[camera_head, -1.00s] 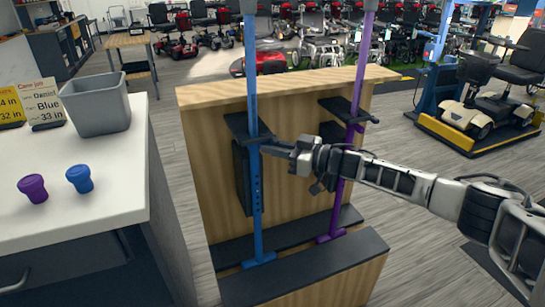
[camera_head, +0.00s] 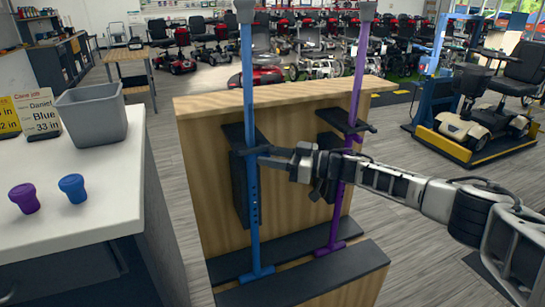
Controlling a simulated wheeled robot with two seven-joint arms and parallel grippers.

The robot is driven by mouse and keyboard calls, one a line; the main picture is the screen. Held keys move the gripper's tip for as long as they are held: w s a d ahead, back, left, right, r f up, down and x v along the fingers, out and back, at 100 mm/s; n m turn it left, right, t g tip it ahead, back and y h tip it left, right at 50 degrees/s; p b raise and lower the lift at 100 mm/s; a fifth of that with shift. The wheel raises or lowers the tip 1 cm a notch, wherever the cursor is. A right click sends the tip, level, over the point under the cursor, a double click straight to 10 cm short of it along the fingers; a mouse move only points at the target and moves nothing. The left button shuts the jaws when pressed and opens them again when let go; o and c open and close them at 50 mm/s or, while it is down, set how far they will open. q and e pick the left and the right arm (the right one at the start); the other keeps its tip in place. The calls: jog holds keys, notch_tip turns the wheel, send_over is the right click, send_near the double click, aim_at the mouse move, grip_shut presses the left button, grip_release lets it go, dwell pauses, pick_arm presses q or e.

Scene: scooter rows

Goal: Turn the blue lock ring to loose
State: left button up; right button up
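A blue pole (camera_head: 254,215) stands upright on the left of the wooden rack, and a purple pole (camera_head: 338,210) stands on its right. The blue lock ring cannot be made out clearly; the pole's middle is partly covered by a dark bracket and my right gripper. My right gripper (camera_head: 268,158) reaches in from the right, its fingertips at the blue pole just below the bracket (camera_head: 243,140). Whether the fingers are closed on the ring is too small to tell. A card (camera_head: 40,115) on the counter reads "Daniel", "Blue", "33 in". My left gripper is not in view.
The white counter (camera_head: 100,205) at left holds a grey bin (camera_head: 92,115), a purple knob-like piece (camera_head: 25,198) and a blue one (camera_head: 72,188). The wooden rack (camera_head: 290,115) stands ahead. Scooters fill the back; one stands on a yellow-edged platform (camera_head: 445,145) at right.

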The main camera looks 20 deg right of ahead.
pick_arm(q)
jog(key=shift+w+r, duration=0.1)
pick_arm(e)
jog(key=shift+d, duration=0.1)
pick_arm(q)
jog(key=shift+b, duration=0.3)
pick_arm(e)
jog(key=v, duration=1.5)
jog(key=shift+s+d, duration=0.25)
jog(key=shift+s, duration=0.1)
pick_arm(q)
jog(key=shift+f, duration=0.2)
